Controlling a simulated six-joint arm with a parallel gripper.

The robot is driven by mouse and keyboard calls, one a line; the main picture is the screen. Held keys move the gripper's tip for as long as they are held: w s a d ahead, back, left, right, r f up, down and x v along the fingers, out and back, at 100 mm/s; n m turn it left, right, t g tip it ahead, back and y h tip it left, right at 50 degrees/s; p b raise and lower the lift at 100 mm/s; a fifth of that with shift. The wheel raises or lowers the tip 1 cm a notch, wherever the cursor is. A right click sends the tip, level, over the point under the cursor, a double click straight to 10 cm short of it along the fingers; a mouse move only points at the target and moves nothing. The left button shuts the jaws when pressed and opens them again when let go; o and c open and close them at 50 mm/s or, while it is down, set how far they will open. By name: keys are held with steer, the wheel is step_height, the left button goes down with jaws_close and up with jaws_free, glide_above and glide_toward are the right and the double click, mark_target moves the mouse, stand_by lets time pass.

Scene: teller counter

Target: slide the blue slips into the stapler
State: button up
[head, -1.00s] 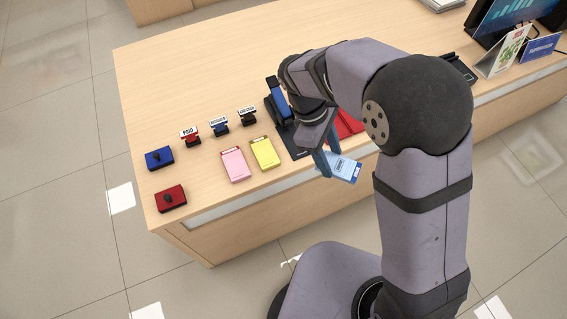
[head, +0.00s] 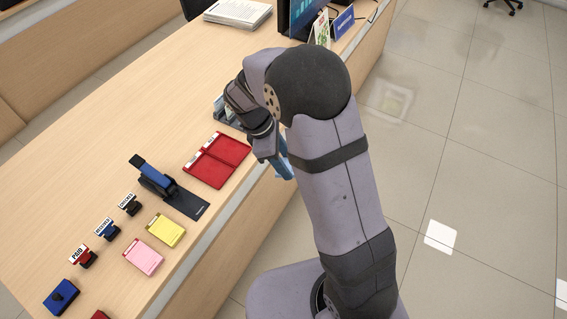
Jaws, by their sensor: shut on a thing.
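The stapler (head: 157,182) is blue and black, with its arm raised, and stands on the counter at left of the picture. A dark flat plate (head: 187,204) extends from it toward the counter's front edge. My gripper (head: 280,170) is shut on the blue slips (head: 289,170), past the counter's front edge, to the right of the stapler and well apart from it. Only a narrow light-blue strip of the slips shows; my arm and gripper hide the rest.
A red two-part tray (head: 213,170) lies between the stapler and my gripper. Yellow (head: 166,230) and pink (head: 143,257) pads, several stamps (head: 107,230) and a blue ink pad (head: 61,297) lie nearer. A paper stack (head: 238,13) and monitor (head: 297,17) stand farther back. Mid-counter is clear.

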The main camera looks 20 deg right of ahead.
steer(key=w+a+f+n+t+y+p, duration=0.15)
steer(key=w+a+n+t+p, duration=0.35)
steer(key=a+n, duration=0.8)
steer(key=s+a+f+n+y+p, duration=0.1)
steer(key=s+a+n+y+p, duration=0.2)
steer(key=a+n, duration=1)
steer(key=s+n+y, duration=0.2)
steer(key=s+n, duration=0.1)
steer(key=n, duration=0.1)
steer(key=shift+s+g+y, duration=0.35)
steer(key=shift+g, duration=0.05)
steer(key=shift+f, duration=0.15)
step_height(320, 180, down, 7)
steer(key=b, duration=0.6)
steer(key=shift+w+a+r+p, duration=0.2)
steer(key=shift+w+r+p, duration=0.05)
steer(key=shift+r+p, duration=0.35)
steer(key=shift+w+a+f+p, duration=0.25)
steer(key=shift+w+a+p, duration=0.25)
steer(key=shift+p, duration=0.15)
